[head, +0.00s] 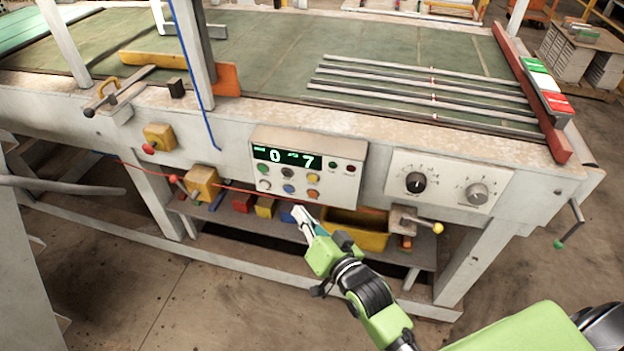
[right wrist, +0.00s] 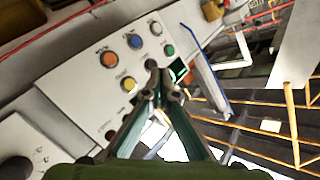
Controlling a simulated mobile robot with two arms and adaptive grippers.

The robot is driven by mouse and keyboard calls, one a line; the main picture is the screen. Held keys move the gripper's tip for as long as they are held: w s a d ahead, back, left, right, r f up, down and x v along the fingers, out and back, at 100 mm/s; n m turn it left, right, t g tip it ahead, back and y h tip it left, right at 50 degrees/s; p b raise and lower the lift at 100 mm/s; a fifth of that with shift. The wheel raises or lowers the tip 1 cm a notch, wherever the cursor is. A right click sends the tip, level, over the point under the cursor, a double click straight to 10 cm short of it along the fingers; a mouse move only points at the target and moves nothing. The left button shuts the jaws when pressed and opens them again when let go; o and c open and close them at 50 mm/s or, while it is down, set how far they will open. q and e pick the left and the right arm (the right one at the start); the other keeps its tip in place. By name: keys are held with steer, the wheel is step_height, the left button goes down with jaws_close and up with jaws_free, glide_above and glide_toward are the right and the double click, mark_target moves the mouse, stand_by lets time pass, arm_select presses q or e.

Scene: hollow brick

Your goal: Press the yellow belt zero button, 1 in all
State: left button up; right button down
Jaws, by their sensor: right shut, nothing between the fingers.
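The yellow button (head: 313,180) is on the right of the upper button row on the white control box (head: 345,150), above an orange button (head: 313,194). In the right wrist view the yellow button (right wrist: 128,83) is left of my fingertips. My right gripper (head: 302,214) is shut and empty, its tips just below the box's lower edge in the head view. In the right wrist view its fingertips (right wrist: 164,80) show just below the black button (right wrist: 152,63); whether they touch the panel cannot be told. My left gripper is not in view.
Green (head: 264,168), white (head: 264,185) and blue (head: 289,189) buttons share the panel, under a lit display (head: 287,157) reading 0 and 7. A knob panel (head: 447,181) is to the right. A lever with a yellow knob (head: 437,228) and a yellow bin (head: 357,238) are below.

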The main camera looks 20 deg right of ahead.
mark_target(313, 178)
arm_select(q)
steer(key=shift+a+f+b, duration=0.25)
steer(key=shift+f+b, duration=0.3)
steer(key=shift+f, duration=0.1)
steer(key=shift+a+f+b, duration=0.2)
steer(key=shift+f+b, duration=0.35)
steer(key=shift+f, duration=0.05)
arm_select(e)
steer(key=shift+w+d, duration=0.75)
steer(key=shift+w, duration=0.4)
steer(key=shift+w+d, duration=0.75)
steer(key=shift+w, duration=0.35)
steer(key=shift+w+d, duration=0.75)
steer(key=shift+w, duration=0.4)
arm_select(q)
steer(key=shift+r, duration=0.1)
arm_select(e)
steer(key=shift+w+d, duration=0.1)
steer(key=shift+w+d, duration=0.15)
steer(key=shift+w, duration=0.1)
